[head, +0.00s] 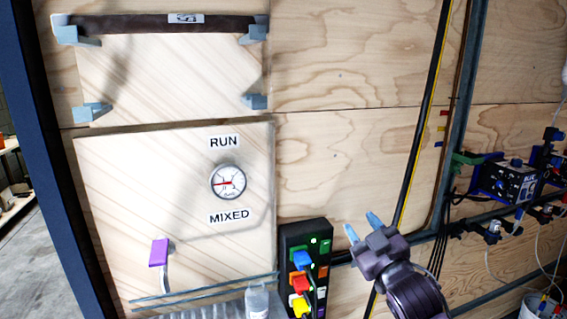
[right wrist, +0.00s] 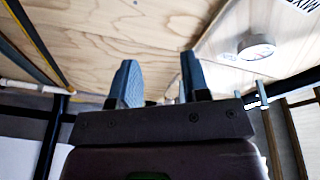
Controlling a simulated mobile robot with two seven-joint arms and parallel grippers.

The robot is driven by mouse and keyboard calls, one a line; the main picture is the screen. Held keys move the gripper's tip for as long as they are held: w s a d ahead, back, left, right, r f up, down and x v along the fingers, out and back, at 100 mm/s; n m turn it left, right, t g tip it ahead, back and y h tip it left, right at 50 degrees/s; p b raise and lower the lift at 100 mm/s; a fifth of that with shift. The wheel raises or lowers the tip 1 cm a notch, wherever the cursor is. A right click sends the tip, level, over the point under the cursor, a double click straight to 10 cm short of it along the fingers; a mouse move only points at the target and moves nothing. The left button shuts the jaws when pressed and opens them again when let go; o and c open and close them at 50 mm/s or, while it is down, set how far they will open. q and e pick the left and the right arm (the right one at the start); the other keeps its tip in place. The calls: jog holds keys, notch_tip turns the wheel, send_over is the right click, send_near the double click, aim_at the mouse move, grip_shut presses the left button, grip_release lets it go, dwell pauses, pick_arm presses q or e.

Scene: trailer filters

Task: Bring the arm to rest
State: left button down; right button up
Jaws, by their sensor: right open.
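My right gripper (head: 362,225) is in the lower right of the head view, in front of the plywood wall and pointing up and to the left. Its two blue fingers stand apart with nothing between them. In the right wrist view the open fingers (right wrist: 158,85) also show a clear gap, with plywood behind them. My left gripper is in neither view.
A wooden panel (head: 120,215) carries a round gauge (head: 228,182), RUN and MIXED labels and a purple handle (head: 159,252). A black box (head: 291,240) with coloured plugs sits left of my right gripper. A dark pipe (head: 425,110) and blue devices (head: 508,182) are to the right.

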jog(key=s+d+f+m+g+h, duration=0.2)
jog(key=s+d+f+m, duration=0.15)
jog(key=s+f, duration=0.6)
jog(key=s+d+f+m+g+h, duration=0.2)
jog(key=s+d+f+h, duration=0.15)
jog(key=f, duration=1.05)
jog(key=s+d+f+m+g, duration=0.1)
jog(key=s+d+f+g, duration=0.1)
jog(key=s+f, duration=0.4)
jog(key=s+d+f+m+g+h, duration=0.1)
jog(key=s+d+f+g, duration=0.1)
jog(key=s+f, duration=0.5)
jog(key=s, duration=0.5)
jog(key=shift+s+d, duration=0.2)
jog(key=shift+d, duration=0.1)
jog(key=shift+f, duration=0.1)
